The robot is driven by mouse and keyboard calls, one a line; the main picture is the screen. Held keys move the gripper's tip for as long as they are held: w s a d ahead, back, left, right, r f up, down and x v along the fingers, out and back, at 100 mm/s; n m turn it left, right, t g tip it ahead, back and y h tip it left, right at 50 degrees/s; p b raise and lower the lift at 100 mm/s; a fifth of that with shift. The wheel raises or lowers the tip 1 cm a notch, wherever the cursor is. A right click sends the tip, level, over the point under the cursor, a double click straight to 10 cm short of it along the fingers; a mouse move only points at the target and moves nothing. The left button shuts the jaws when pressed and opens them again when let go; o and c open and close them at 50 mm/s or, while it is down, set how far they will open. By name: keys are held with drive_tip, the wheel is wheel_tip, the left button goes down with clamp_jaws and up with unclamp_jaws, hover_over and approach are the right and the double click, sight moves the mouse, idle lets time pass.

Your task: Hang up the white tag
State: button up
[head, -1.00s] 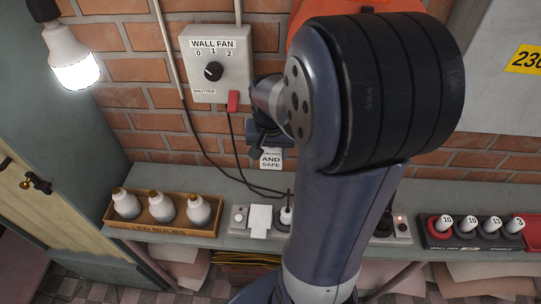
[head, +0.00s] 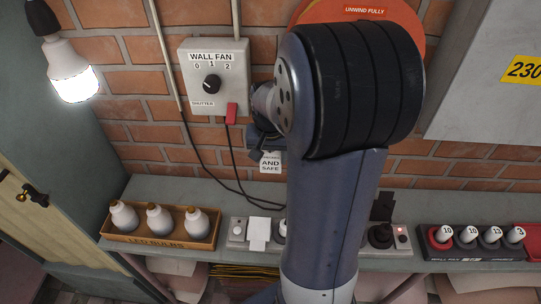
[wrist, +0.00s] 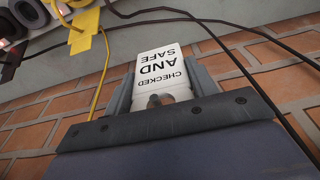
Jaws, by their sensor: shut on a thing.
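The white tag (wrist: 158,76) reads "CHECKED AND SAFE". In the wrist view it appears upside down between the two grey jaws of my gripper (wrist: 160,88), which is shut on it. A dark rounded spot, perhaps a hole, shows at the tag's end nearest the gripper body. In the head view the tag (head: 270,163) hangs below my wrist, in front of the brick wall, above the bench. No hook is clearly visible.
The wall fan switch box (head: 214,79), with a red part (head: 231,113) and black cables, is left of my gripper. An orange reel (head: 405,18) is behind my arm.

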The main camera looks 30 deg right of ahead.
idle(0.3)
drive_tip(key=o, duration=1)
drive_tip(key=shift+o, duration=0.2)
drive_tip(key=r, duration=0.3)
drive_tip(key=s+r, duration=0.1)
drive_tip(key=r, duration=0.3)
drive_tip(key=a+r, duration=0.1)
drive_tip(key=r, duration=0.2)
drive_tip(key=shift+s+r+b, duration=0.15)
drive_tip(key=shift+r+b, duration=0.2)
drive_tip(key=shift+b, duration=0.05)
